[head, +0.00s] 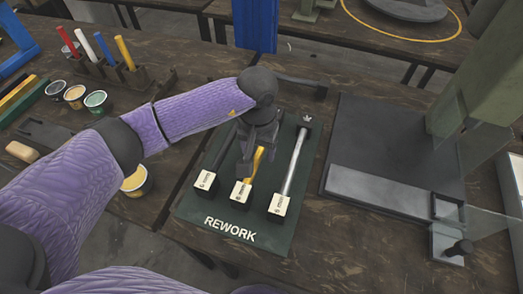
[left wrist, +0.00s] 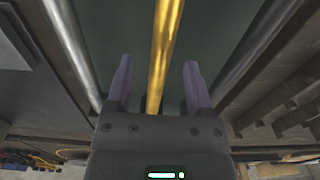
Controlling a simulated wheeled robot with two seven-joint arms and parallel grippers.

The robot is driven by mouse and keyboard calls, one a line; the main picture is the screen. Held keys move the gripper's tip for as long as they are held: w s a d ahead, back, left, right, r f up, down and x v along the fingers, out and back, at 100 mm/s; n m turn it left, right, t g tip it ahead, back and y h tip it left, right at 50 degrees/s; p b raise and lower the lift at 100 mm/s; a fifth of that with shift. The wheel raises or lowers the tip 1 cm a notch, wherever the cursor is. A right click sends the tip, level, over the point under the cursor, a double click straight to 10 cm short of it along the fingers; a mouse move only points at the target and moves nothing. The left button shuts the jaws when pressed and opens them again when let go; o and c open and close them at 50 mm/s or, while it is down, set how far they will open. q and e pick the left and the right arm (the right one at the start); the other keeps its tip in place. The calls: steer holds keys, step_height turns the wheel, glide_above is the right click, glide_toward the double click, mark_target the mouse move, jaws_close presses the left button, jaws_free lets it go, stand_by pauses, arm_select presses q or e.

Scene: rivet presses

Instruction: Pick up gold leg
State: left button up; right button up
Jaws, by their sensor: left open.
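The gold leg (head: 257,161) lies on the green REWORK board (head: 190,215), with its near end at a white labelled block (head: 241,193). My left gripper (head: 256,152) is above it and hides its far part. In the left wrist view the gold leg (left wrist: 165,40) runs lengthwise between the two open fingers (left wrist: 158,75), with a gap on each side. A dark leg (head: 222,147) lies to its left and a silver leg (head: 295,160) to its right. My right gripper is not in view.
A dark press plate (head: 360,130) with a green column and a clear panel stands right of the board. On the left are paint cups (head: 75,94) and a rack of coloured handles (head: 105,72). A yellow cup (head: 135,182) sits near my left arm.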

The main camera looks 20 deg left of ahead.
arm_select(q)
step_height(320, 180, down, 2)
steer(key=shift+f, duration=0.2)
jaws_close()
steer(key=shift+r, duration=0.2)
